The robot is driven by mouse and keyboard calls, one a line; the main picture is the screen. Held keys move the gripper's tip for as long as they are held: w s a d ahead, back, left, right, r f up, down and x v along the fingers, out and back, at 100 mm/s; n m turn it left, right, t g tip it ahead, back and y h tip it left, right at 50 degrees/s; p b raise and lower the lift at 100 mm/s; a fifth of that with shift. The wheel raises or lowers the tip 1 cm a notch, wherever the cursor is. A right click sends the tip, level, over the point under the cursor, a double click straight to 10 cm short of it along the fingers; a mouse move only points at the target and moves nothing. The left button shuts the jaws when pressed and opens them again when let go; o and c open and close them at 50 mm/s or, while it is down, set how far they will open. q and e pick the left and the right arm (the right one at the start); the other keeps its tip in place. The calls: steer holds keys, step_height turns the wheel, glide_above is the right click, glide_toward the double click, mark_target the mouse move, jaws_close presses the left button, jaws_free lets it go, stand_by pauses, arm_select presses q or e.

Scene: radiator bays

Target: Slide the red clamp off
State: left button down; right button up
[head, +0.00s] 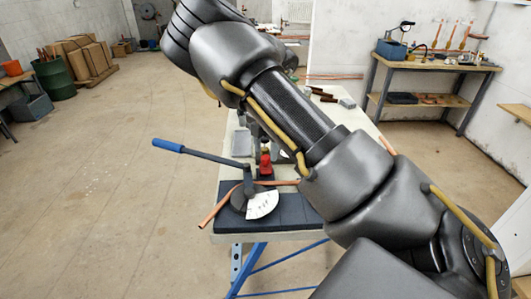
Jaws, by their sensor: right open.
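The red clamp (265,166) is a small red piece on a dark base near the middle of the bench, just behind the pipe bender. The bender (248,188) has a long lever with a blue grip (168,145) and a white dial (262,204). A copper pipe (215,211) runs through it, one end sticking out front left. My right arm crosses the view from lower right to upper left and hides much of the bench. My right gripper (264,148) is mostly hidden behind this arm, close to the clamp; whether it touches the clamp cannot be seen. My left gripper is out of view.
The bender stands on a dark mat (290,217) at the front of the pale workbench (225,168), which has blue legs. A grey block (241,143) lies behind the clamp. Another bench (440,66) stands at the back right.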

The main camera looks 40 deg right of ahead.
mark_target(266, 156)
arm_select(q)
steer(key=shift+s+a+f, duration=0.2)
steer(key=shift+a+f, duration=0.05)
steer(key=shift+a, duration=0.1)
arm_select(e)
step_height(266, 156, up, 9)
stand_by(0.4)
